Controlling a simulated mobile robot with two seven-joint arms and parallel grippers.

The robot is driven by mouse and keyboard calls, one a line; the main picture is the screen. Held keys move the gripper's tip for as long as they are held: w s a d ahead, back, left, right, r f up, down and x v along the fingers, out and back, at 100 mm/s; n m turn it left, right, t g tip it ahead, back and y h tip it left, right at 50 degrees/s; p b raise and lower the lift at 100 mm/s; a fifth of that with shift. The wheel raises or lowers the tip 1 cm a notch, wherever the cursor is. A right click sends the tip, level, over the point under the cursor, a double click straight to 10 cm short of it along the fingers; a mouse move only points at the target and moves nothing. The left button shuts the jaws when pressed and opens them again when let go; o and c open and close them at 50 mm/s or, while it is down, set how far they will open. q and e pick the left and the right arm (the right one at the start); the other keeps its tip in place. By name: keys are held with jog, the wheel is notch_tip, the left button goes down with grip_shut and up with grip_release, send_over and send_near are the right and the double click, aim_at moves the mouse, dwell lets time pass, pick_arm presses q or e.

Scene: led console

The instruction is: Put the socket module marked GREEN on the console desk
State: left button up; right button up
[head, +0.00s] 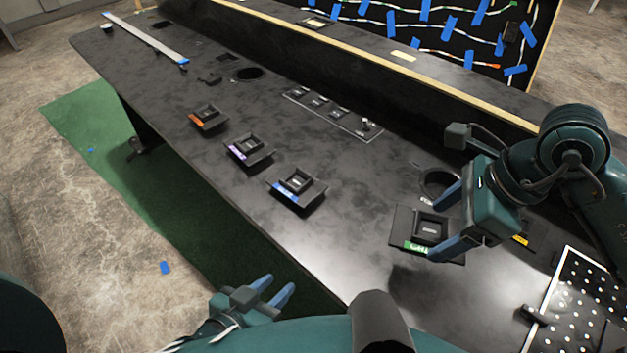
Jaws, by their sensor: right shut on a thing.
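The socket module marked GREEN (414,246) is a dark square plate with a raised socket and a green label on its near edge. My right gripper (450,222) is shut on it from the right side, with blue fingers at its far and near edges. A dark shadow lies on the console desk (345,240) in front of the module; I cannot tell the exact height of the module over the desk. My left gripper (274,290) is open and empty, low in front of the desk's front edge.
Modules with an orange label (207,118), a purple label (249,150) and a blue label (297,187) stand in a row on the desk. A yellow-labelled piece (521,240) is partly hidden behind my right gripper. A perforated panel (575,305) lies at the right.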

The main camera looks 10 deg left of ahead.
jog(key=shift+r+m, duration=0.1)
jog(key=shift+m, duration=0.2)
notch_tip(320, 180, down, 7)
jog(key=shift+r, duration=0.1)
notch_tip(320, 180, down, 3)
jog(key=shift+f+b, duration=0.1)
jog(key=shift+b, duration=0.2)
pick_arm(q)
jog(key=shift+s, duration=0.1)
pick_arm(e)
jog(key=shift+f, duration=0.2)
jog(key=o, duration=1)
pick_arm(q)
jog(key=shift+a+r+t, duration=0.1)
jog(key=shift+r+t, duration=0.15)
jog(key=shift+t, duration=0.05)
